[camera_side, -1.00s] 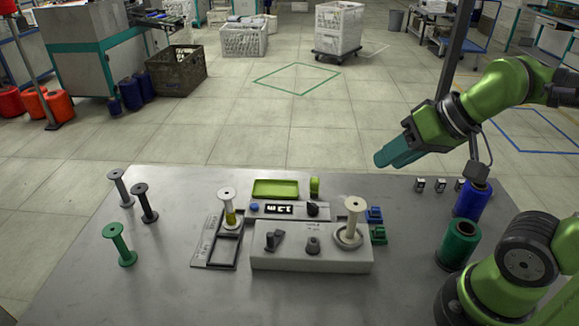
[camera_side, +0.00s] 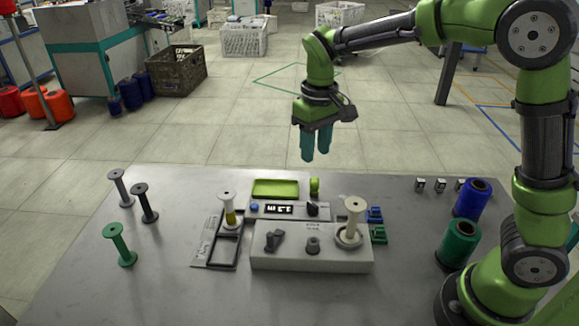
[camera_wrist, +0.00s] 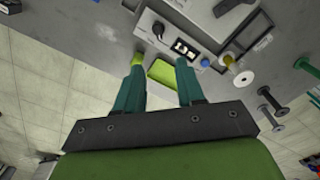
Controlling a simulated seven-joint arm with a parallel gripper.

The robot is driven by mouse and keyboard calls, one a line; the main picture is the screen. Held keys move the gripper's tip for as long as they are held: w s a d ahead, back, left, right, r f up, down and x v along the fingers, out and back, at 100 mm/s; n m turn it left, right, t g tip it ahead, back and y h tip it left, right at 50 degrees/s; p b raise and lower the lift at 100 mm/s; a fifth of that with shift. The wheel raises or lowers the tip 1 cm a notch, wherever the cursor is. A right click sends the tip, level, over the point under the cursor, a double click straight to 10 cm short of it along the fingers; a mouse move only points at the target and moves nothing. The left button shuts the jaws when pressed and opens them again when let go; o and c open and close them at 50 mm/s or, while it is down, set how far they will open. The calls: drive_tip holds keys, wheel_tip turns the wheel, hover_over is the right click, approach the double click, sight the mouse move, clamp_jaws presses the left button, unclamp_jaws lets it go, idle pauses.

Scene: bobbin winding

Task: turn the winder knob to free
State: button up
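The winder (camera_side: 290,262) is a grey box on the table. A dark pointer-shaped knob (camera_side: 274,240) stands on its left part and a round grey knob (camera_side: 312,245) near its middle. The knob markings are too small to read. A cream bobbin (camera_side: 354,218) stands upright on the winder's right end. Behind the box, a panel with a lit display (camera_side: 279,209) carries another black knob (camera_side: 312,208), also in the wrist view (camera_wrist: 158,28). My gripper (camera_side: 316,155) points down, high behind the panel, touching nothing. Its teal fingers (camera_wrist: 158,68) are apart and empty.
A lime tray (camera_side: 275,189) and a small lime object (camera_side: 315,186) lie behind the panel. A bobbin with yellow thread (camera_side: 230,215) stands left of the winder. Green (camera_side: 459,244) and blue (camera_side: 472,199) thread cones stand at right. Three empty bobbins stand at left, with bare table around them.

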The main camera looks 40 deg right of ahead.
sight(313, 204)
wheel_tip(313, 204, down, 16)
drive_tip(key=shift+d+r, duration=0.1)
idle(0.5)
clamp_jaws()
